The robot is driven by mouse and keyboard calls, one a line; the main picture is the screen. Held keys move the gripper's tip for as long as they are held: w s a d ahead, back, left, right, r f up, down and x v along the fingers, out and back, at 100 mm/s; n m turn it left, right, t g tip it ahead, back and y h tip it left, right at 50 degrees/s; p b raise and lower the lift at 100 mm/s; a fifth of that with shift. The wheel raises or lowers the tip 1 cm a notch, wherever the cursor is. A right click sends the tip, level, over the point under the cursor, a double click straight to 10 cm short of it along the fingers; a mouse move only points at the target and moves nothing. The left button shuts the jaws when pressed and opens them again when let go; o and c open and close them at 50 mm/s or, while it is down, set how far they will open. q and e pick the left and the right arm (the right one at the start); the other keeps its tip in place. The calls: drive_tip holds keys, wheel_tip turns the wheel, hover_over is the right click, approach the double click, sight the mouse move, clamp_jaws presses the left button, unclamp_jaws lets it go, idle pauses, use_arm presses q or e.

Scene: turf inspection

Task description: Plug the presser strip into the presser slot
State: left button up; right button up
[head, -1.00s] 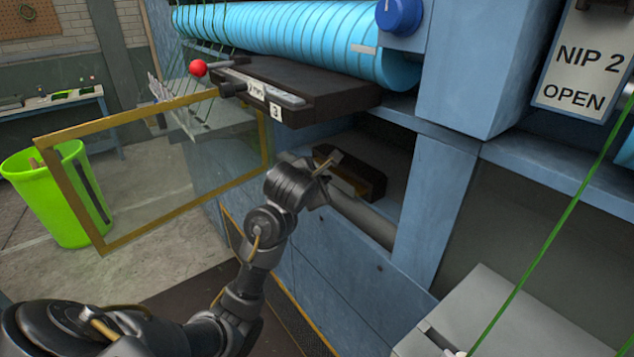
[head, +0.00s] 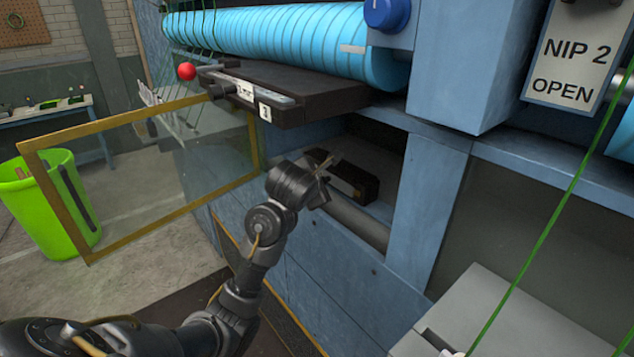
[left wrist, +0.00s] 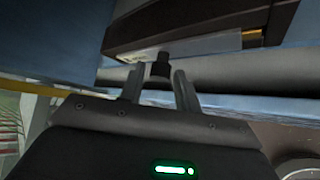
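A dark elongated block (head: 350,180), seemingly the presser slot, sits in a recess of the blue machine below the blue roller. In the left wrist view the brown-black holder (left wrist: 215,22) has a pale strip (left wrist: 190,46), seemingly the presser strip, along its opening. A dark knob (left wrist: 160,68) sticks out from the strip's side towards me. My left gripper (head: 328,166) reaches into the recess mouth at the block's near end. In the left wrist view its two fingers (left wrist: 159,88) stand apart on either side of the knob, with slight gaps. My right gripper is not in view.
A dark shelf (head: 320,90) with a red ball knob (head: 187,71) overhangs the recess. A grey round bar (head: 355,222) runs below the block. A yellow-framed clear panel (head: 150,170) stands open at left by a green bin (head: 30,205). A green cord (head: 545,230) crosses the right.

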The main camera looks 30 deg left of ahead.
use_arm(q)
drive_tip(key=shift+o, duration=1.3)
drive_tip(key=shift+s, duration=0.1)
drive_tip(key=shift+s+d+r, duration=0.1)
drive_tip(key=shift+s+r, duration=0.05)
drive_tip(key=shift+s, duration=0.15)
drive_tip(key=p+v, duration=0.1)
drive_tip(key=v, duration=0.9)
drive_tip(key=shift+r, duration=0.1)
